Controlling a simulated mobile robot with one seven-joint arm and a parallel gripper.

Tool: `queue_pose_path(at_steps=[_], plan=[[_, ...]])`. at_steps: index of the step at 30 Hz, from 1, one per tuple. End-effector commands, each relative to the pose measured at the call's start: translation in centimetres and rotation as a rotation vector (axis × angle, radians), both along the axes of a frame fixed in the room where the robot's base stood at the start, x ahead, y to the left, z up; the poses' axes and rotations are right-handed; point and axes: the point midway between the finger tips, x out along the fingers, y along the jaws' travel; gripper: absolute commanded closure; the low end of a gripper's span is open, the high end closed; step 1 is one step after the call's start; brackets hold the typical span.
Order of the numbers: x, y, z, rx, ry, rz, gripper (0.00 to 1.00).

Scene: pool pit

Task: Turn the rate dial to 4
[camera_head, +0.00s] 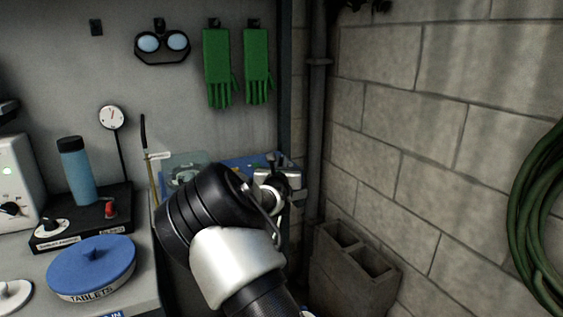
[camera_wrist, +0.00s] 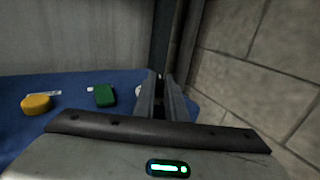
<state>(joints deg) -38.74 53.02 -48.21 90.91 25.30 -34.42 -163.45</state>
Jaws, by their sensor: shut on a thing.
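Two dials show at the left of the head view. A black-knobbed dial (camera_head: 12,209) is on the front of a white box, partly cut off by the frame edge. Another dial (camera_head: 46,228), a dark knob on a white disc, is on a black box labelled along its front. I cannot tell which is the rate dial, and their numbers are too small to read. My gripper (camera_head: 274,160) is far to the right of both, over the blue surface. In the wrist view its fingers (camera_wrist: 161,78) are close together on a small dark thing, mostly hidden between them.
A blue bottle (camera_head: 77,170) and a red switch (camera_head: 110,209) are on the black box. A blue tablets lid (camera_head: 92,266) lies in front. The blue surface (camera_wrist: 75,120) bears a yellow piece (camera_wrist: 36,104) and a green block (camera_wrist: 104,95). A block wall (camera_head: 420,150) stands right.

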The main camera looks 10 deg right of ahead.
Motion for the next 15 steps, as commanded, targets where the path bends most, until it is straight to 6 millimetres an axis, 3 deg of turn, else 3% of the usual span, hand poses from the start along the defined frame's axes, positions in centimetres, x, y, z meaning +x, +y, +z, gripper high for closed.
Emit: queue_pose_path(at_steps=[4, 5, 8, 15], plan=[[0.04, 0.06, 0.11, 0.001, -0.002, 0.002, 1.00], [0.04, 0.06, 0.11, 0.001, -0.002, 0.002, 0.87], [0.04, 0.05, 0.10, 0.001, -0.002, 0.002, 0.71], [0.02, 0.02, 0.04, 0.001, -0.001, 0.001, 0.70]])
